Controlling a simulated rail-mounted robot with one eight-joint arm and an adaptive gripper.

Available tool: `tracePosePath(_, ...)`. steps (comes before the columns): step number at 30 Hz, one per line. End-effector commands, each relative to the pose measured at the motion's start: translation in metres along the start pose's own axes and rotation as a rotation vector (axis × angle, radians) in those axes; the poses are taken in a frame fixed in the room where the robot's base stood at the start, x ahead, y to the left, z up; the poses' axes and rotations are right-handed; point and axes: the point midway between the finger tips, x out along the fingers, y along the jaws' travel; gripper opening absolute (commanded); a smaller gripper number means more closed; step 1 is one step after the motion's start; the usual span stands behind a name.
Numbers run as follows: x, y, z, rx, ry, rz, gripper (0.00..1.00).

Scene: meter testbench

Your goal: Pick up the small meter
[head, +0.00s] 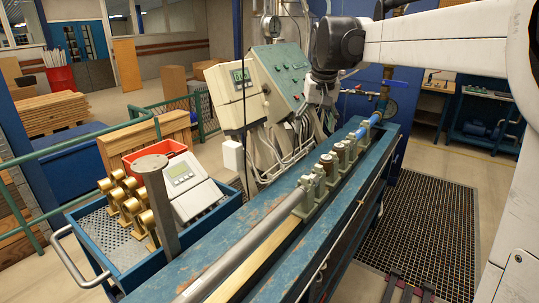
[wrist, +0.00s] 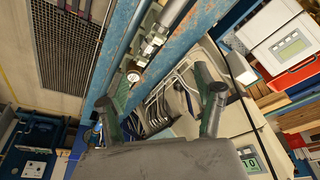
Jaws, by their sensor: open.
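Several small meters with brown and grey bodies (head: 330,165) sit in a row in the pipe line on the blue bench in the head view. I cannot tell which one is the small meter. A white boxed meter with a display (head: 182,183) leans in the blue cart at left; a similar white box with a display (wrist: 290,46) shows at upper right in the wrist view. My gripper (head: 322,100) is above the far part of the bench, in front of the sloped panels. In the wrist view its fingers (wrist: 162,98) are apart with nothing held between them.
The blue cart (head: 85,262) also holds brass fittings (head: 125,207) and a red crate (head: 153,155). A grey post (head: 160,205) rises beside them. Sloped control panels (head: 240,85) with hanging cables stand behind the bench (head: 270,208).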

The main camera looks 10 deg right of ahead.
Motion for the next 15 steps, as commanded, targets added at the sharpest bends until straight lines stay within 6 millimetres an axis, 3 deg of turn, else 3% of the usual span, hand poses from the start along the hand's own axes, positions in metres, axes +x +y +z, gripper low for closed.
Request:
tracePosePath(1, 0.005, 0.006, -0.018, 0.008, -0.013, 0.002, 0.66)
tracePosePath(6, 0.027, 0.025, -0.063, 0.029, -0.066, 0.008, 0.66)
tracePosePath(15, 0.082, 0.063, -0.128, 0.07, -0.157, 0.015, 0.66)
